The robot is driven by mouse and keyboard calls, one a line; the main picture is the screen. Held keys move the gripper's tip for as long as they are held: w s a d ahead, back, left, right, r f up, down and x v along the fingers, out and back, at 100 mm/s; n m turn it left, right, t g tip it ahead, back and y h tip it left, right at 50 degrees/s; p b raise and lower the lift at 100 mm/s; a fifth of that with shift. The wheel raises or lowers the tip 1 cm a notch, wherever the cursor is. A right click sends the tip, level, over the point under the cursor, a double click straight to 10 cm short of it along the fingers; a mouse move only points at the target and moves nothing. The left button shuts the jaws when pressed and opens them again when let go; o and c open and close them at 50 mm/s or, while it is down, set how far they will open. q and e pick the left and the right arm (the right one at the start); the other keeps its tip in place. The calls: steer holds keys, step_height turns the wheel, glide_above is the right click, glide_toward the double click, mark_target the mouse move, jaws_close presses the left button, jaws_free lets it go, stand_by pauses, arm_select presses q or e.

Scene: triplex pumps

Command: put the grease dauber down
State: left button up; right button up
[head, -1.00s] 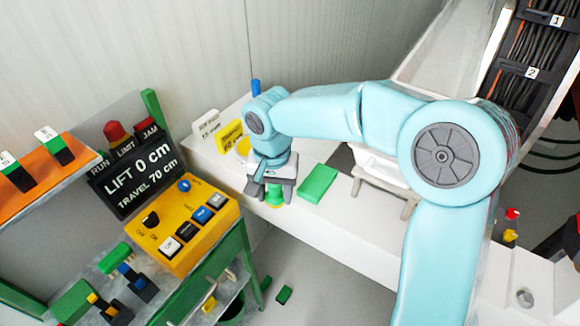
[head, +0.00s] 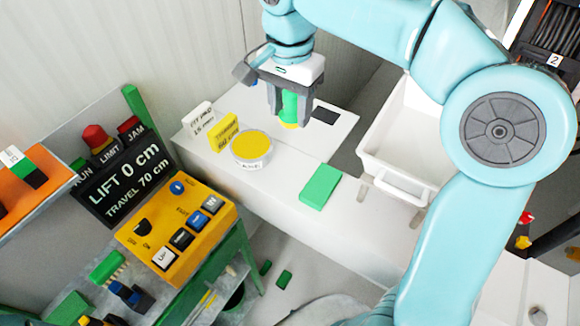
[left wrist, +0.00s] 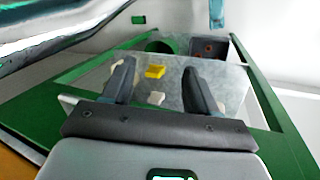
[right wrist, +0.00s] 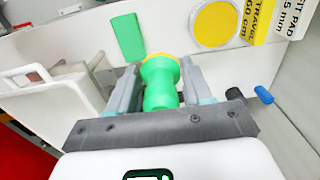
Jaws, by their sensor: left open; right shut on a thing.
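The grease dauber (head: 289,104) is green with a yellow tip pointing down. My right gripper (head: 288,110) is shut on it, above the white bench near a black patch; I cannot tell whether the tip touches. In the right wrist view the dauber (right wrist: 161,85) sits between the fingers of that gripper (right wrist: 158,82). A round tin with a yellow top (head: 251,146) stands left of it on the bench. My left gripper (left wrist: 157,82) is open and empty in the left wrist view, above a grey shelf in a green frame.
A green block (head: 320,187) lies on the white bench (head: 275,190). A yellow sign (head: 223,132) and a white card (head: 198,116) stand behind the tin. A white tray (head: 405,140) is at the right. A yellow button box (head: 180,235) is at the left.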

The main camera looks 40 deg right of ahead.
glide_above(290, 179)
step_height(290, 179, down, 13)
steer(key=shift+s, duration=0.1)
steer(key=shift+s+f, duration=0.1)
steer(key=shift+f, duration=0.15)
steer(key=f, duration=0.4)
steer(key=shift+w+a, duration=0.1)
steer(key=shift+w, duration=0.15)
steer(key=shift+f, duration=0.2)
steer(key=shift+s, duration=0.2)
steer(key=shift+w+f, duration=0.1)
steer(key=shift+f, duration=0.05)
steer(key=o, duration=0.7)
steer(key=shift+w, duration=0.1)
steer(key=shift+o, duration=0.2)
